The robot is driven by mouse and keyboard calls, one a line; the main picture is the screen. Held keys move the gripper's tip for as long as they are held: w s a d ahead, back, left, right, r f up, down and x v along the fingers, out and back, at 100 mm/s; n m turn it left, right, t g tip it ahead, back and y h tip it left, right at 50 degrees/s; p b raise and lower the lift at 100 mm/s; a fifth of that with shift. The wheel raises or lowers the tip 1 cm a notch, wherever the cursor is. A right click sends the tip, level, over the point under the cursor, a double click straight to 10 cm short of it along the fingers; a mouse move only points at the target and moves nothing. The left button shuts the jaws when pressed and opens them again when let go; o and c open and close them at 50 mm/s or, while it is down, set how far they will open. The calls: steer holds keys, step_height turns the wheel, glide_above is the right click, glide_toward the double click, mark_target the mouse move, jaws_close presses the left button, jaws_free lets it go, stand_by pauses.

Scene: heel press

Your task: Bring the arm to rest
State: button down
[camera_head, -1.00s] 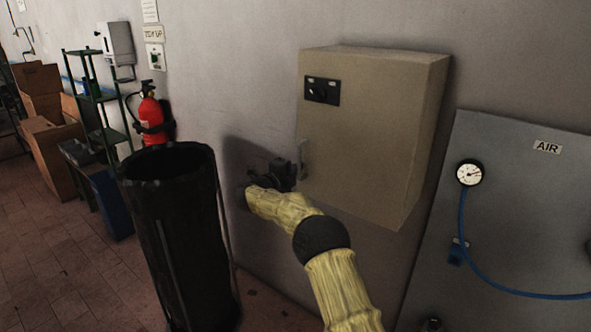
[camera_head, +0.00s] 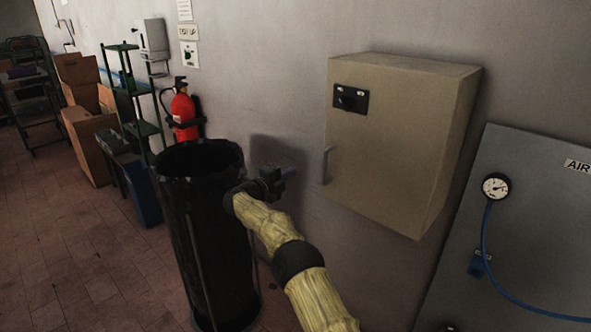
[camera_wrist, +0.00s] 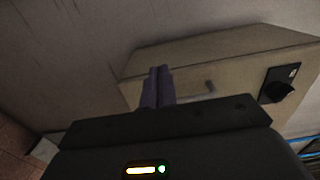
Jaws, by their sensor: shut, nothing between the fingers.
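My arm (camera_head: 268,228), in a yellow fabric sleeve with a dark band, reaches up from the bottom of the head view. My gripper (camera_head: 290,171) is at its far end, in front of the wall, left of the beige wall cabinet (camera_head: 395,140) and apart from its handle. In the wrist view the two purplish fingers (camera_wrist: 158,86) are together with nothing between them. The cabinet (camera_wrist: 220,65) shows beyond them, with its handle and black switch. The cabinet door looks shut.
A tall black bin (camera_head: 205,240) stands just left of and below my gripper. A red fire extinguisher (camera_head: 183,110), a green shelf (camera_head: 130,90) and cardboard boxes (camera_head: 90,140) are further left. A grey air panel (camera_head: 530,220) with a gauge and blue hose is at right.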

steer(key=shift+w+d+f, duration=0.1)
steer(key=shift+d, duration=0.2)
steer(key=s+a+r+n+t+y+p, duration=0.2)
steer(key=a+r+n+t+y, duration=0.2)
steer(key=r+n+y, duration=1)
steer(key=s+d+f+n+g+p, duration=0.1)
steer(key=s+d+f+n+g, duration=0.3)
steer(key=s, duration=1.1)
steer(key=s+d+f+n+g+h, duration=0.1)
steer(key=s+d+f+n+g, duration=0.3)
steer(key=s+d, duration=0.7)
steer(key=s+d+f+n+g+h+p, duration=0.1)
steer(key=s+d+f+n+g, duration=0.3)
steer(key=s, duration=1.6)
steer(key=d+f+g, duration=0.3)
steer(key=d+f, duration=0.1)
steer(key=f, duration=0.1)
steer(key=shift+d+p, duration=0.2)
steer(key=shift+p, duration=0.15)
